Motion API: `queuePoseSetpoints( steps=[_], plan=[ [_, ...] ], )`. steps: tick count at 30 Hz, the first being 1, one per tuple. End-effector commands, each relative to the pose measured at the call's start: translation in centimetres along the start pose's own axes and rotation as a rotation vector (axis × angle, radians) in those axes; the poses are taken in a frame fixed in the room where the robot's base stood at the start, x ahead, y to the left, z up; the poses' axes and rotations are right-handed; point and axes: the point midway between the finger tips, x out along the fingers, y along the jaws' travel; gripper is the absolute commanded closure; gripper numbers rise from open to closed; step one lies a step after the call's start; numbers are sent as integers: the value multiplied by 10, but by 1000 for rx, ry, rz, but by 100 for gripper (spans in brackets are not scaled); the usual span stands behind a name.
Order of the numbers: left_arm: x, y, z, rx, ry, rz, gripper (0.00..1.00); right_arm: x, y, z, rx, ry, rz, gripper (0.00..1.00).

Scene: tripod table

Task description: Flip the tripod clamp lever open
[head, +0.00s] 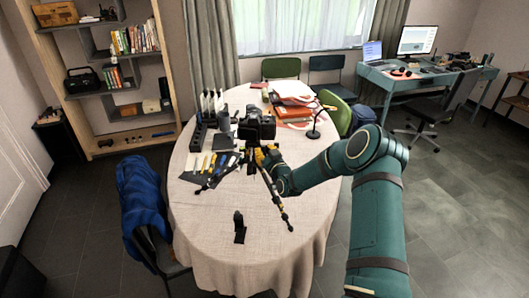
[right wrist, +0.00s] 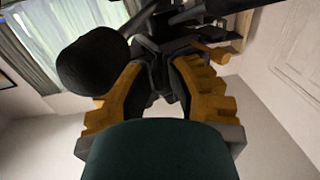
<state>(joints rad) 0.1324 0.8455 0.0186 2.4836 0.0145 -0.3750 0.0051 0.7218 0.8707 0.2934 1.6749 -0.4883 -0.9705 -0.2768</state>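The tripod (head: 271,186) stands on the oval table with its dark legs spread, and a black camera (head: 257,124) is on top. My right gripper (head: 265,155) reaches in from the right, at the tripod just below the camera. In the right wrist view its two yellow-orange fingers (right wrist: 157,85) are apart, with a black tripod part (right wrist: 160,50) between or just beyond the tips. Contact is unclear. A round black knob (right wrist: 92,60) is close beside the left finger. I cannot make out the clamp lever or its position. My left gripper is not in view.
The table (head: 215,250) has a pale cloth. Tools lie left of the tripod, near a black holder (head: 197,135). Red books (head: 291,92) and a small black lamp (head: 315,128) are behind. A small black stand (head: 239,228) is in front; the cloth around it is mostly clear.

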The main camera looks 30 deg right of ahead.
Motion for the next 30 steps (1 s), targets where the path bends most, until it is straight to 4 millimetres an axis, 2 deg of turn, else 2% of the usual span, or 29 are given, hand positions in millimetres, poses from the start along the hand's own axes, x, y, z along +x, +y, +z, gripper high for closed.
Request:
queuePoseSetpoints(
  steps=[14,20,30],
  plan=[
    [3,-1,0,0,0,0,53,0,1,0,-2,2,-9,100],
    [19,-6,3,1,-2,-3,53,0,5,2,-4,3,-62,100],
    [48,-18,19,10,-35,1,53,2,15,3,-4,2,-272,100]
  ],
)
